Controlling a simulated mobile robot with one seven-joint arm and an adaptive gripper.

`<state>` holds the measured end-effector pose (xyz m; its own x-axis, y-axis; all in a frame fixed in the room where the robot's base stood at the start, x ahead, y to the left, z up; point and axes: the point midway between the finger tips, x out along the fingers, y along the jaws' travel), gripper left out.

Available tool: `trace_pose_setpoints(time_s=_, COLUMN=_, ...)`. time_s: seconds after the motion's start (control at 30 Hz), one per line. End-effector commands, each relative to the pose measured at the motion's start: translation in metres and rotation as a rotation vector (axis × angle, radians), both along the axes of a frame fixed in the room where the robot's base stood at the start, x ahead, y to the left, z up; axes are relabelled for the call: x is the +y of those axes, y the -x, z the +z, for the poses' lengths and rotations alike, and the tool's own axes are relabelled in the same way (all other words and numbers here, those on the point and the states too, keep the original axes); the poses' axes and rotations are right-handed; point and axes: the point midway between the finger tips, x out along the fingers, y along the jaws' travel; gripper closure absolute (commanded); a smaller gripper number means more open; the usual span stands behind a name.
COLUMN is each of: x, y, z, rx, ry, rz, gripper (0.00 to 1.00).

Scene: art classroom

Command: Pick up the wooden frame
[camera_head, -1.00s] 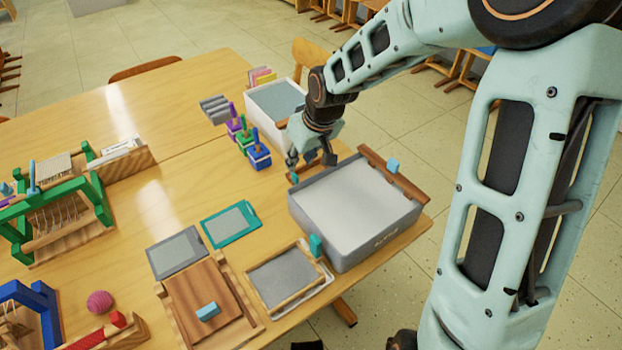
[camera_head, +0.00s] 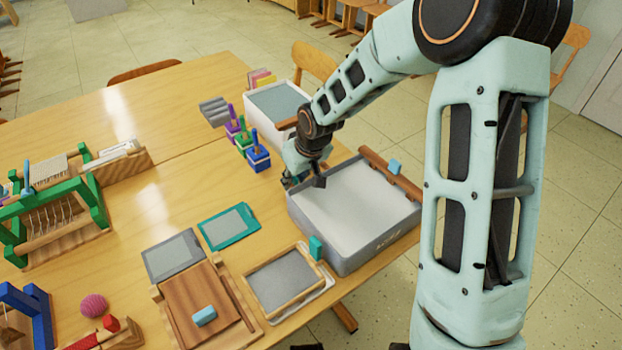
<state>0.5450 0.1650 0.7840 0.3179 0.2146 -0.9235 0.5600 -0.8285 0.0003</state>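A wooden frame (camera_head: 284,281) with a grey mesh panel lies near the table's front edge. It rests on a white tray (camera_head: 328,287), and a small teal block (camera_head: 316,247) stands at its upper right corner. My gripper (camera_head: 303,183) is above and behind the frame, at the far left corner of a large grey tub (camera_head: 350,257). Its two fingers point down and look spread apart, with nothing seen between them. The fingertips are small, and I cannot tell whether they touch the tub's rim.
The tub holds a pale, flat surface and has a wooden bar (camera_head: 391,173) across its far right side. A wooden board (camera_head: 207,309), a teal-edged panel (camera_head: 229,226) and a grey panel (camera_head: 173,256) lie left of the frame. Blue, green and purple pots (camera_head: 258,158) stand behind.

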Motion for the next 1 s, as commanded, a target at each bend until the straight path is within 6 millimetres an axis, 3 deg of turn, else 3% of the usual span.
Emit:
trace_pose_setpoints(time_s=0.23, x=0.000, y=0.000, z=0.000, rx=0.001, ry=0.001, rz=0.000, gripper=1.00)
trace_pose_setpoints(time_s=0.67, x=0.000, y=0.000, z=0.003, rx=0.000, ry=0.000, rz=0.000, gripper=1.00)
trace_pose_setpoints(time_s=0.83, x=-0.001, y=-0.001, z=0.018, rx=-0.002, ry=0.000, rz=-0.002, gripper=1.00)
trace_pose_setpoints(time_s=1.0, x=-0.001, y=-0.001, z=0.047, rx=-0.004, ry=0.000, rz=-0.003, gripper=1.00)
